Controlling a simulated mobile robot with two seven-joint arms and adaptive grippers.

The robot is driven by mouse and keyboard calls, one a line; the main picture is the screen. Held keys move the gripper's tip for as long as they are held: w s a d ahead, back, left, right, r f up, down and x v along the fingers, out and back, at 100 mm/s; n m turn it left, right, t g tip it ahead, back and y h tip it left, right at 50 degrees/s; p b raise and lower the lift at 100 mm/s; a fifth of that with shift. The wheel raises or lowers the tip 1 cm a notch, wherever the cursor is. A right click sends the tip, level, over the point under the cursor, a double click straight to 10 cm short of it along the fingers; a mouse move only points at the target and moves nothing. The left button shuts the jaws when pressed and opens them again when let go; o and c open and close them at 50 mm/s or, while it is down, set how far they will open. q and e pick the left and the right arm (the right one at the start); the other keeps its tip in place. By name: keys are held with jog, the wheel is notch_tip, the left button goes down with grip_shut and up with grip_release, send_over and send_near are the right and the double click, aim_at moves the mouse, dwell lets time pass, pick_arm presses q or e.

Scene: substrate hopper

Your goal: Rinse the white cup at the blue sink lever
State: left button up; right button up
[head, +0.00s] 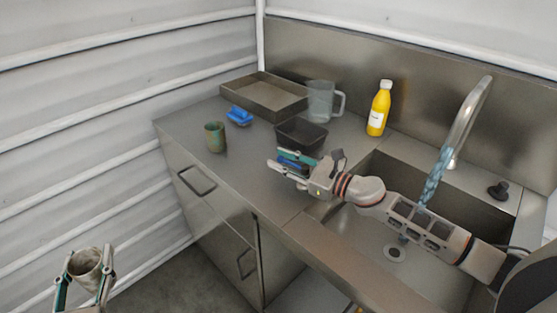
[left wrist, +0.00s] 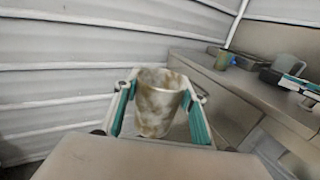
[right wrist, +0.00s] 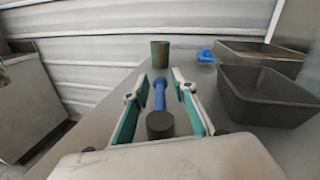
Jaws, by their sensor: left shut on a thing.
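The white cup (head: 86,266), stained brown, is held upright by my left gripper (head: 85,282) at the lower left, off the counter's front. In the left wrist view the cup (left wrist: 158,103) sits between the two fingers. My right gripper (head: 284,164) is open over the counter. In the right wrist view a blue lever (right wrist: 160,94) with a dark round base (right wrist: 160,125) lies between its spread fingers, with gaps on both sides. Water (head: 435,178) runs from the curved tap (head: 471,108) into the sink (head: 368,235).
A green cup (head: 215,137), a blue object (head: 239,115), a large metal tray (head: 250,99), a dark tub (head: 301,136), a clear jug (head: 321,103) and a yellow bottle (head: 379,110) stand on the counter. My right arm crosses above the sink.

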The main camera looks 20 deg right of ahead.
jog(key=shift+s+d, duration=0.1)
jog(key=v, duration=1.1)
jog(key=shift+s+d, duration=0.25)
jog(key=shift+s, duration=0.05)
